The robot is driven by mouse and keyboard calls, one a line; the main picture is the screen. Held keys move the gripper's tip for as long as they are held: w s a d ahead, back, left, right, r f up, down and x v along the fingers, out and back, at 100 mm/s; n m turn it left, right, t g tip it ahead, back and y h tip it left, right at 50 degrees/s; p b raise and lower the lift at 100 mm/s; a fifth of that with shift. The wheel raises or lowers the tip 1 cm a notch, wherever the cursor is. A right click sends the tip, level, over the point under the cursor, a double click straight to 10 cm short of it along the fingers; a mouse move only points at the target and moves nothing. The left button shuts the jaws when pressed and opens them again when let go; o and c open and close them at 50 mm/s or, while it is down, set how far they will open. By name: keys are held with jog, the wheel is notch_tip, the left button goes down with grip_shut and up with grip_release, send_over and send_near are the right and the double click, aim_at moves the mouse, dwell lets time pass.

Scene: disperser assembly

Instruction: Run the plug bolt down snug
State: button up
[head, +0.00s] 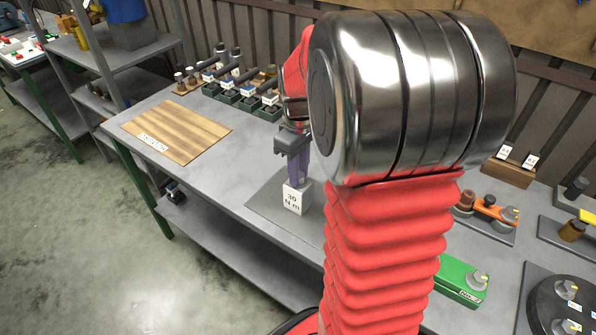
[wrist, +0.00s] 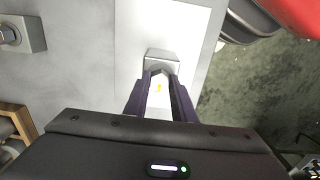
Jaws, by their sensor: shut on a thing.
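My gripper (head: 297,172) points down over the near part of the grey bench, with its purple fingers at a white block (head: 298,198) marked "30 N m". In the wrist view the fingertips (wrist: 160,78) are close together on a pale block (wrist: 163,55), with a small yellow mark between the fingers. The gripper is shut on this block, whose upper part the fingers partly hide. The block is at a grey plate on the bench; I cannot tell whether it touches it. I cannot make out the plug bolt for certain.
A striped wooden board (head: 177,130) lies left on the bench, with several tools in green trays (head: 250,103) behind. To the right are an orange part (head: 488,209), a green block (head: 459,281) and a dark round fixture (head: 566,305). My arm hides the middle.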

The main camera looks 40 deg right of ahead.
jog(key=shift+m, duration=0.3)
jog(key=m, duration=1.9)
dwell(0.5)
jog(key=o, duration=1.1)
jog(key=shift+c, duration=0.2)
jog(key=shift+r, duration=0.1)
